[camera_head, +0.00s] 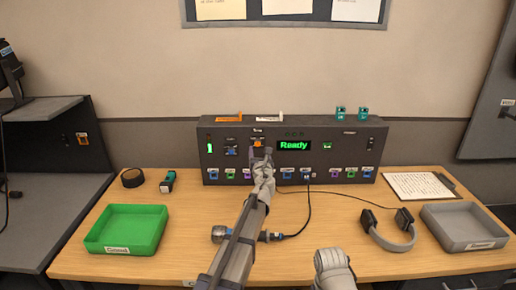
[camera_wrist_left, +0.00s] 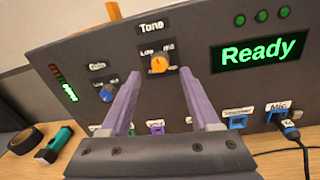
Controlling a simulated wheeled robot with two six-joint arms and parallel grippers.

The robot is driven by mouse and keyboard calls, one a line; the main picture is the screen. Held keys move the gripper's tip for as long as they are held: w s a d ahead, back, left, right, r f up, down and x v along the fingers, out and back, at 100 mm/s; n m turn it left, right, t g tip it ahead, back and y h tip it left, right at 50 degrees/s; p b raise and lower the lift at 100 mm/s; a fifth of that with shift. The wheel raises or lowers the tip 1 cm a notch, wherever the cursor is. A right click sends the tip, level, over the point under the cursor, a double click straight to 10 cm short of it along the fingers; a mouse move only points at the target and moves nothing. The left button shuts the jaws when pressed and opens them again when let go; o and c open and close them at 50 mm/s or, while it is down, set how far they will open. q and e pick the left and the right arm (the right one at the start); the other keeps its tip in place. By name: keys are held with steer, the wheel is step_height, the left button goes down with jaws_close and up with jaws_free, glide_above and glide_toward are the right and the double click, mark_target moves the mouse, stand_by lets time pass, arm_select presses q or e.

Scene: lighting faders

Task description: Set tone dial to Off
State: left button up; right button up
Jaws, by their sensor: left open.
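The tone dial is an orange knob (camera_wrist_left: 159,64) under a "Tone" label on the dark console (camera_wrist_left: 215,25). It also shows in the head view (camera_head: 257,143), partly behind my gripper. Small labels sit around its top; its exact setting is too small to read surely. My left gripper (camera_wrist_left: 160,80) is open in front of the console, its two purple fingers apart, with the dial showing between them. I see no contact with the dial. In the head view, the left gripper (camera_head: 262,154) is just below the dial. My right gripper is not clearly visible.
A blue dial (camera_wrist_left: 106,93) is left of the tone dial. A green "Ready" screen (camera_head: 294,145) is to its right. Several coloured sockets line the console's lower edge. A green tray (camera_head: 125,245), headphones (camera_head: 390,236) and a grey tray (camera_head: 465,240) are on the table.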

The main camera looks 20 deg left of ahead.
mark_target(258, 145)
arm_select(q)
steer(key=x, duration=0.4)
steer(key=shift+s, duration=0.1)
jaws_close()
stand_by(0.3)
